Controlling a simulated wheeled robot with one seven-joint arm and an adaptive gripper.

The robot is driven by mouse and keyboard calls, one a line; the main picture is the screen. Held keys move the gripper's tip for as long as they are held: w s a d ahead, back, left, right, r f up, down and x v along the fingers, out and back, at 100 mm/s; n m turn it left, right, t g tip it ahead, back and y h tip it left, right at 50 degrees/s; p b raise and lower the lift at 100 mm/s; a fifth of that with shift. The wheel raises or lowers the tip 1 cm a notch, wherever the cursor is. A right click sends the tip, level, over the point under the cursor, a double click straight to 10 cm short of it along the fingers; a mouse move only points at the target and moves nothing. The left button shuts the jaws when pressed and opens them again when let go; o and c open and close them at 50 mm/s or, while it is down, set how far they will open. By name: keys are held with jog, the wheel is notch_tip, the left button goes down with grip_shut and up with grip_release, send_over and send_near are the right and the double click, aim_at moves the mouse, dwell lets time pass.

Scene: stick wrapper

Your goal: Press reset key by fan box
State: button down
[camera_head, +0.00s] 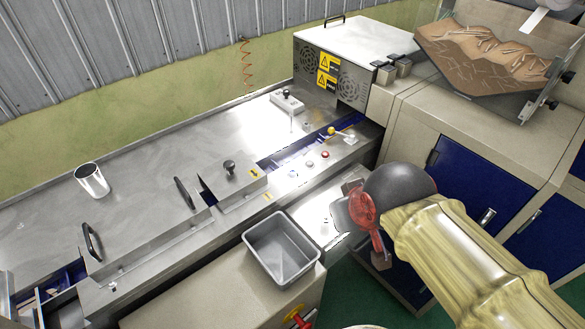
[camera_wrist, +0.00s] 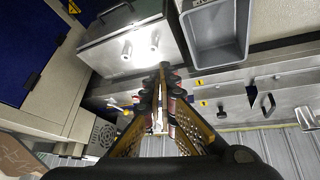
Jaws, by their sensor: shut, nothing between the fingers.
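The fan box (camera_head: 340,62) is a pale box with round fan grilles and yellow warning labels at the back centre of the head view. Its grille (camera_wrist: 104,133) shows at lower left in the wrist view. Small buttons, one red (camera_head: 324,154), sit on the metal rail in front of it, near a yellow-knobbed lever (camera_head: 338,132). I cannot tell which control is the reset key. My gripper (camera_wrist: 162,72) is shut and empty. In the head view it is partly hidden by my wrist, right of the rail and apart from the buttons. In the wrist view its fingers cover part of the rail.
A grey bin (camera_head: 262,270) stands at front centre. A metal cup (camera_head: 92,180) and raised handles (camera_head: 184,192) are on the steel table at left. A small box with a black knob (camera_head: 287,100) lies near the fan box. Blue-doored cabinets (camera_head: 480,180) stand at right.

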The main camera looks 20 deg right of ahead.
jog(key=w+d+r+n+t+h+p, duration=0.1)
jog(key=w+d+r+n+p, duration=0.25)
jog(key=w+p, duration=0.6)
jog(key=w+d+r+n+t+p, duration=0.1)
jog(key=w+d+r+n+p, duration=0.4)
jog(key=w, duration=0.8)
jog(key=n+y+p, duration=0.7)
jog(key=p, duration=0.9)
send_over(291, 175)
notch_tip(291, 175, down, 10)
jog(key=shift+d+f, duration=0.1)
jog(key=shift+f, duration=0.05)
jog(key=shift+f+b, duration=0.15)
jog(key=shift+b, duration=0.15)
notch_tip(291, 175, down, 8)
jog(key=b, duration=0.7)
jog(key=shift+f, duration=0.2)
jog(key=shift+f, duration=0.1)
